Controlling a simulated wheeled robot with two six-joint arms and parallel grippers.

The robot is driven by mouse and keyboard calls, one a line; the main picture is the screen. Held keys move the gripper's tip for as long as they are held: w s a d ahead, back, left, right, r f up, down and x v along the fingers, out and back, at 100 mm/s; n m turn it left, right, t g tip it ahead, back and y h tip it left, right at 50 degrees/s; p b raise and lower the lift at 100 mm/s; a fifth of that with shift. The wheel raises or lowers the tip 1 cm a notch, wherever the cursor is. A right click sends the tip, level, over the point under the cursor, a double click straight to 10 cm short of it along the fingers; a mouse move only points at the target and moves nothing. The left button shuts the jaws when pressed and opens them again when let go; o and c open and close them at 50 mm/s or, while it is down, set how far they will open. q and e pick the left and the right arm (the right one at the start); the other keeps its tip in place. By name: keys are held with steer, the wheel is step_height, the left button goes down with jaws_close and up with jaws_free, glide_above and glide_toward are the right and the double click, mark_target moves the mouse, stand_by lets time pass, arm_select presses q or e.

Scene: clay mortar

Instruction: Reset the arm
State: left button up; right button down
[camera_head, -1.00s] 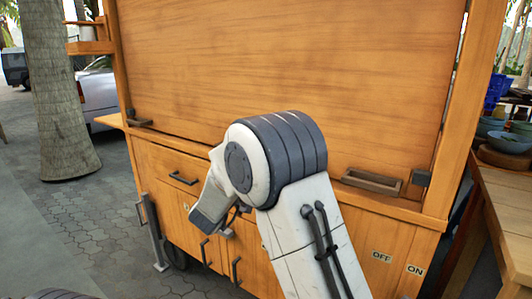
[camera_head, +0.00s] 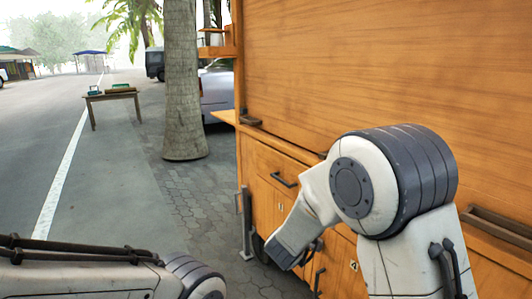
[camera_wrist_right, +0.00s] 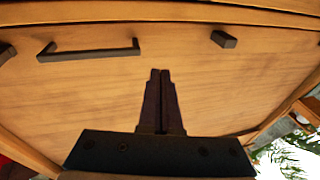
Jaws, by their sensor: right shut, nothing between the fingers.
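My right arm (camera_head: 390,185) comes in from the lower right in the head view, bent in front of the wooden cart (camera_head: 400,70). Its gripper fingers cannot be made out in that view. In the right wrist view my right gripper (camera_wrist_right: 160,75) is shut, its two dark fingers together with nothing between them. The cart's wooden panel fills the background there, and I see no contact. My left arm (camera_head: 85,275) lies along the lower left edge of the head view. Its gripper is out of view.
The cart has drawers and dark handles (camera_head: 284,180) on its front. A palm trunk (camera_head: 184,90) stands left of it, with a parked car (camera_head: 217,90) behind. A small table (camera_head: 112,95) stands farther off. Open pavement (camera_head: 120,190) lies to the left.

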steer(key=s+a+f+n+g+y, duration=0.1)
steer(key=a+f+n+y, duration=0.25)
steer(key=f+y, duration=0.3)
steer(key=s+a+f+n+g+y, duration=0.1)
steer(key=a+f+n+g+y, duration=0.1)
steer(key=f+n+y, duration=0.35)
steer(key=s+d+f+g+y, duration=0.1)
steer(key=s+f+g, duration=0.3)
steer(key=s, duration=0.5)
steer(key=s+d+f+g+y, duration=0.1)
steer(key=s+f+g, duration=0.3)
steer(key=s, duration=0.5)
steer(key=s+a+r+n+g, duration=0.1)
steer(key=s+a+r+n, duration=0.15)
steer(key=s+a, duration=0.25)
steer(key=s+a+r+n+g+y, duration=0.1)
steer(key=s+a+n, duration=0.2)
steer(key=s+a, duration=0.1)
steer(key=s+a+r+n+g, duration=0.1)
steer(key=s+a+r+n, duration=0.1)
steer(key=s+a, duration=0.3)
step_height(320, 180, up, 31)
steer(key=p, duration=3.1)
steer(key=shift+s+d+r, duration=0.15)
steer(key=shift+s+d, duration=0.1)
